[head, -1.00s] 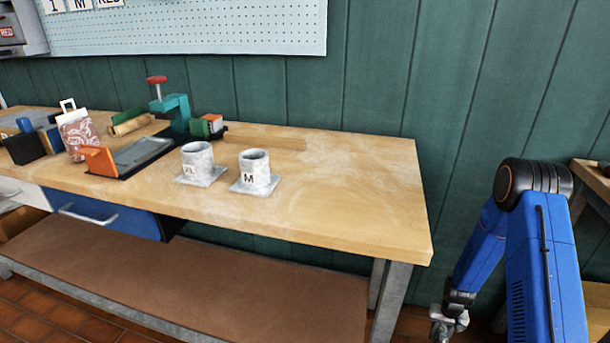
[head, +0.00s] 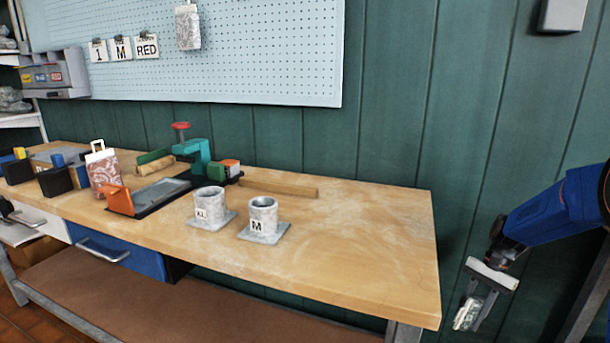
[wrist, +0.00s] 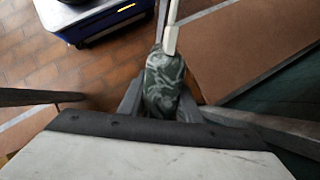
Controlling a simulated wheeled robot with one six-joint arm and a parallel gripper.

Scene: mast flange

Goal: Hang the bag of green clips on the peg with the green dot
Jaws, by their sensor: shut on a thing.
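My gripper (head: 478,303) is at the lower right of the head view, off the right end of the workbench. It is shut on a small bag (wrist: 163,86) with a mottled dark green and grey front and a pale tab at its top. The bag's lower part also shows in the head view (head: 467,316). I cannot make out clips in it. The pegboard (head: 270,50) is on the wall at upper left. A pale patterned bag (head: 188,27) hangs on it. No peg with a green dot can be made out in these frames.
The workbench (head: 370,230) holds two grey cups, marked XL (head: 209,203) and M (head: 262,214), an orange-handled tool (head: 118,200), a teal clamp (head: 196,152) and a patterned paper bag (head: 103,172). Its right end is clear. A grey box (head: 563,15) is on the wall at upper right.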

